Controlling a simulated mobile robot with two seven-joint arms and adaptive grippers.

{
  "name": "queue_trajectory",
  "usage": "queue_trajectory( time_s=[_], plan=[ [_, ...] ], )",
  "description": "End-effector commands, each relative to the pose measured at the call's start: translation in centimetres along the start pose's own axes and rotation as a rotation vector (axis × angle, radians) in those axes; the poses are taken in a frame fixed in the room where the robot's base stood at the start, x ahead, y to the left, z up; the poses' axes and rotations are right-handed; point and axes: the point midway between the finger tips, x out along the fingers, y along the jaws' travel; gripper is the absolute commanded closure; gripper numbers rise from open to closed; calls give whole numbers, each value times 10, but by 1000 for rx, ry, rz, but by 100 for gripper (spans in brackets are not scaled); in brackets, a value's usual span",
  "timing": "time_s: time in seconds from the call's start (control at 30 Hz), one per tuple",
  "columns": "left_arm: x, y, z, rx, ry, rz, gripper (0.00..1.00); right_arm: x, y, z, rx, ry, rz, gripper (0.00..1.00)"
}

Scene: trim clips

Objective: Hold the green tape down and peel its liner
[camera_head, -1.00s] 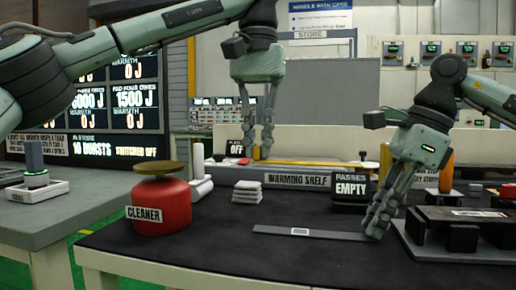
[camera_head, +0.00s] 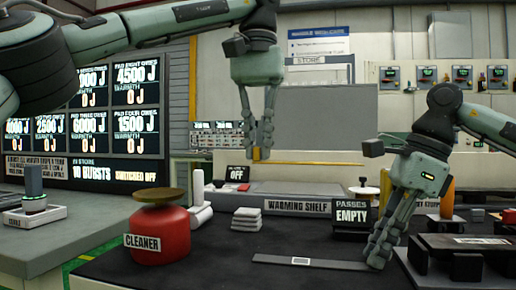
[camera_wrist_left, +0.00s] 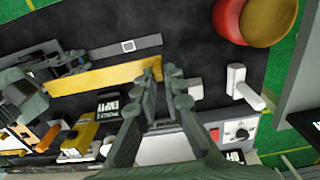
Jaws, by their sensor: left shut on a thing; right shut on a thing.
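My left gripper (camera_head: 261,154) is shut on one end of a flat yellow-orange strip (camera_head: 318,163), held in the air above the table; whether it is the liner is not clear. It shows broad in the left wrist view (camera_wrist_left: 100,75), reaching left from the fingertips (camera_wrist_left: 154,72). A dark grey strip (camera_head: 272,260) with a pale square lies on the black table, and also shows in the left wrist view (camera_wrist_left: 143,43). My right gripper (camera_head: 378,262) is shut at this strip's right end, pointing down. No strip in view looks clearly green.
A red cleaner can (camera_head: 160,237) stands left, with a white stack (camera_head: 245,220) beyond it. The warming shelf (camera_head: 300,207) and the "passes empty" sign (camera_head: 350,214) stand behind. A dark raised fixture (camera_head: 465,247) crowds the right side.

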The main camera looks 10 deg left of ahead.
Motion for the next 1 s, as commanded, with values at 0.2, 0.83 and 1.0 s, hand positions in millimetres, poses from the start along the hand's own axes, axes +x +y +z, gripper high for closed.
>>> queue_trajectory(
  time_s=[0.2,0.83,1.0],
  plan=[
    [0,0,0,0,0,0,100,0,0,0,0,0,0,81],
    [0,0,0,0,0,0,100,-15,-1,1,1,-2,-2,60],
    [0,0,0,0,0,0,100,-50,-1,1,2,-2,-5,60]
  ],
)
